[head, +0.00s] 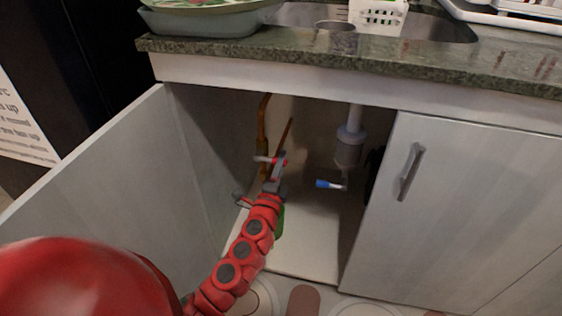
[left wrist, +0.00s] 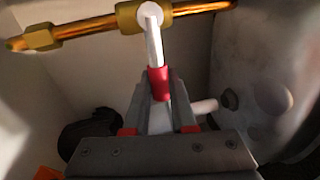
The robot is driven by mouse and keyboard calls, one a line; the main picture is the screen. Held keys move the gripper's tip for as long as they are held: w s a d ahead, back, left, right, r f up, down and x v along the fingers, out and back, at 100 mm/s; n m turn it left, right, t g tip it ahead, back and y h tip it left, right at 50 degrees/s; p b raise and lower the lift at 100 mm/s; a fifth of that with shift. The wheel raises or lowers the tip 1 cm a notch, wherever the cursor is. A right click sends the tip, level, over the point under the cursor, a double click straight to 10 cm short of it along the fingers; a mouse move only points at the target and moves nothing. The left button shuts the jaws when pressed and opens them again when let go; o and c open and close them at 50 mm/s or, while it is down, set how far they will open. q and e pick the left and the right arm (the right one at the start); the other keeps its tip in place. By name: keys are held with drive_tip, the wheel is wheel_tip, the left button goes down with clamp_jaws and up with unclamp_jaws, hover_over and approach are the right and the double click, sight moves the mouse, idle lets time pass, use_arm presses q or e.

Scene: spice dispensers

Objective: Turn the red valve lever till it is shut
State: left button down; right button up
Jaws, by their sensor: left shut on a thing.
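The red valve lever (left wrist: 159,84) shows in the left wrist view as a white bar with a red sleeve. It runs from a round pivot on the brass valve body (left wrist: 130,17) toward my gripper, roughly across the copper pipe (left wrist: 80,27). My left gripper (left wrist: 160,92) is shut on the lever at its red sleeve, with one finger on each side. In the head view my left gripper (head: 277,162) is inside the open cabinet beside the copper pipe (head: 263,125) and hides most of the lever. My right gripper is not in view.
A blue-handled valve (head: 328,184) and a drain trap (head: 348,150) are to the right. The open left door (head: 100,180) and closed right door (head: 450,200) flank the opening. The granite counter (head: 300,50) overhangs it. A green thing (head: 280,222) lies beside my arm.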

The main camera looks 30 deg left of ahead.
use_arm(q)
drive_tip(key=c, duration=0.9)
unclamp_jaws()
drive_tip(key=shift+f, duration=0.3)
drive_tip(key=shift+o, duration=0.7)
drive_tip(key=shift+r, duration=0.1)
drive_tip(key=v, duration=1.7)
drive_tip(key=shift+s+b, duration=0.2)
drive_tip(key=shift+b, duration=0.1)
